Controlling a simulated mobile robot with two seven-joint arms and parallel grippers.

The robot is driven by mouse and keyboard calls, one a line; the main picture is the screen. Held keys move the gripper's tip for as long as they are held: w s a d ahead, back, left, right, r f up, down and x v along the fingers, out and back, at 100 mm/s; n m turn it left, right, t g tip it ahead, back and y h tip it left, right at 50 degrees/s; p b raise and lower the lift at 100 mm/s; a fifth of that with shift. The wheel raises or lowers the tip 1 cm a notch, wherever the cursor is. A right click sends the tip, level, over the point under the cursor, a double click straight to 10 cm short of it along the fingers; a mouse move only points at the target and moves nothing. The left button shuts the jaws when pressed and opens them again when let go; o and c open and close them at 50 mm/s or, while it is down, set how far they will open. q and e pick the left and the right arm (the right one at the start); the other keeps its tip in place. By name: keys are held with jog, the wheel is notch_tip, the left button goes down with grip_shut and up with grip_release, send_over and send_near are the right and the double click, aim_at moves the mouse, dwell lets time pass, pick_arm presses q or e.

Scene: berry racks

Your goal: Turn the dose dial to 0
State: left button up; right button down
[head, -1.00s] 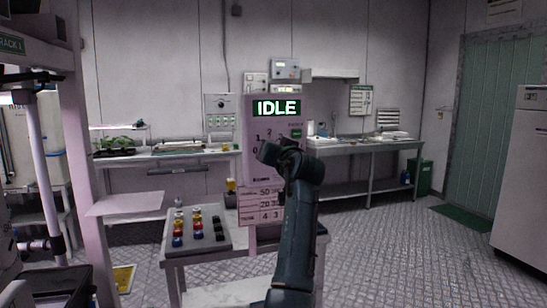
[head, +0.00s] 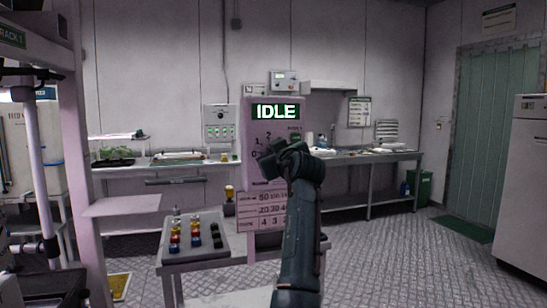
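The pink dosing panel (head: 259,183) stands upright behind a small table, with a lit display (head: 276,111) reading IDLE. Below the display, small numbers 0, 1 and 2 (head: 268,134) curve around the left side of the dial's place. The dial itself is hidden behind my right gripper (head: 272,158), so its setting cannot be read. My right gripper is in front of the panel's face, its fingers too dark and small to show whether they are open or touch the dial. My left gripper is out of view.
The small table (head: 205,257) holds a tray (head: 188,249) of several red, yellow, blue and black pieces. A pink rack post (head: 83,190) stands at the left. The floor to the right is open.

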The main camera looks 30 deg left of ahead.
jog(key=shift+s+d, duration=0.1)
jog(key=shift+s, duration=0.05)
dwell(0.3)
pick_arm(q)
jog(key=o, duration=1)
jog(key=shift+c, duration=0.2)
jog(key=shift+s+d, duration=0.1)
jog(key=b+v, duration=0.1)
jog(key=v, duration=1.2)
jog(key=shift+b, duration=0.4)
pick_arm(e)
jog(key=shift+s+d, duration=0.15)
jog(key=shift+d, duration=0.2)
jog(key=shift+r+t, duration=0.1)
jog(key=shift+t, duration=0.2)
